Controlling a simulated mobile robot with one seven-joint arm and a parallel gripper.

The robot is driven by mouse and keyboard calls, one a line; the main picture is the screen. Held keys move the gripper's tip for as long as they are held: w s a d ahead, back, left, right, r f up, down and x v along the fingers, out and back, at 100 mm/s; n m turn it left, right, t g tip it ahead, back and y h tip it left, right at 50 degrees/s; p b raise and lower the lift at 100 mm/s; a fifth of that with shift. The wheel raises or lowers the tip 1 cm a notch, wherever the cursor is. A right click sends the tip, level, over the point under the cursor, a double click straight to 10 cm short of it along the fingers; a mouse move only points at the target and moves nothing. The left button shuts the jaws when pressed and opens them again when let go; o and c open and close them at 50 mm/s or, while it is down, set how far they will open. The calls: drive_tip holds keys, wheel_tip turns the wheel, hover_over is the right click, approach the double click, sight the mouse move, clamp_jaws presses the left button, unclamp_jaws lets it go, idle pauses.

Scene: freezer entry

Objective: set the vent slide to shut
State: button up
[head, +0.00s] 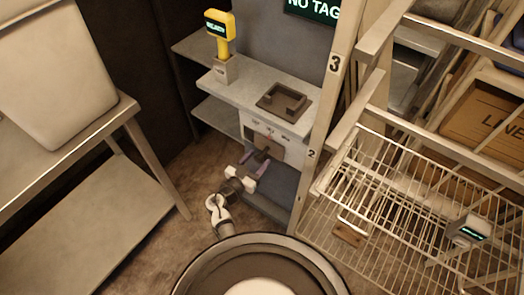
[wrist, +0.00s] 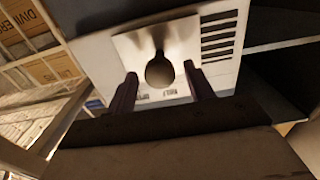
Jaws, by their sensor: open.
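The vent slide (wrist: 130,45) is a pale metal plate on a white panel in the wrist view. A dark, rounded knob (wrist: 159,70) with a narrow neck stands at its middle. Several dark vent slots (wrist: 218,38) lie uncovered to the plate's right. My gripper (wrist: 160,73) is open, with one purple finger on each side of the knob. A gap shows beside each finger, and I see no grip on it. In the head view my gripper (head: 256,168) is low in front of the white panel (head: 290,150) under the bench top, partly hiding it.
Small lettering (wrist: 165,92) below the plate is hard to read. A dark tray (head: 284,101) and a yellow display (head: 219,27) stand on the bench above. A shelf post (head: 325,100) and wire racks (head: 400,190) close off the right. A metal table (head: 90,230) is left.

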sight(257, 160)
drive_tip(key=shift+p+x, duration=0.3)
drive_tip(key=shift+x, duration=1.55)
drive_tip(key=shift+a, duration=0.1)
clamp_jaws()
